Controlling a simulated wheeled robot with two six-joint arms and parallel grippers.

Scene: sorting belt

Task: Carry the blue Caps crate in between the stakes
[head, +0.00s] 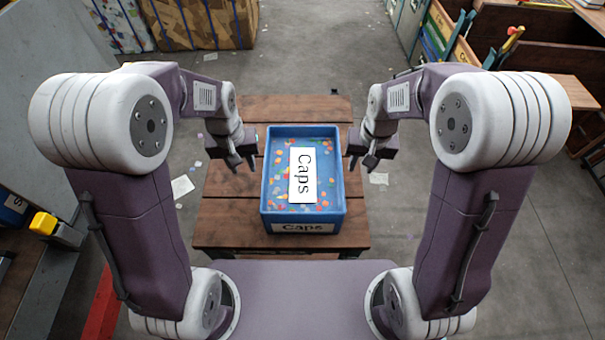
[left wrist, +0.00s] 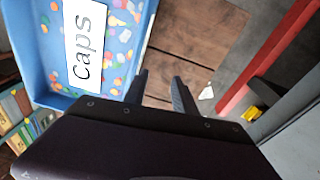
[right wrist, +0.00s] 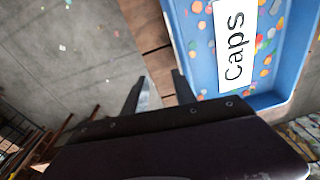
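The blue Caps crate (head: 266,190) sits upright on a brown wooden slatted table in front of me. It holds many small coloured caps and a white card reading "Caps"; a second label is on its near side. My left gripper (head: 243,163) is open and empty just left of the crate. My right gripper (head: 361,164) is open and empty just right of it. In the left wrist view the crate (left wrist: 140,45) is beside the open fingers (left wrist: 160,85). In the right wrist view the crate (right wrist: 190,60) is beside the open fingers (right wrist: 155,90). I cannot make out the stakes.
The wooden table (head: 232,225) has bare boards on both sides of the crate. Wooden shelving (head: 545,50) is at the right. A red beam (head: 100,305) and grey panel are at the left. Grey floor (head: 320,50) is open behind the table.

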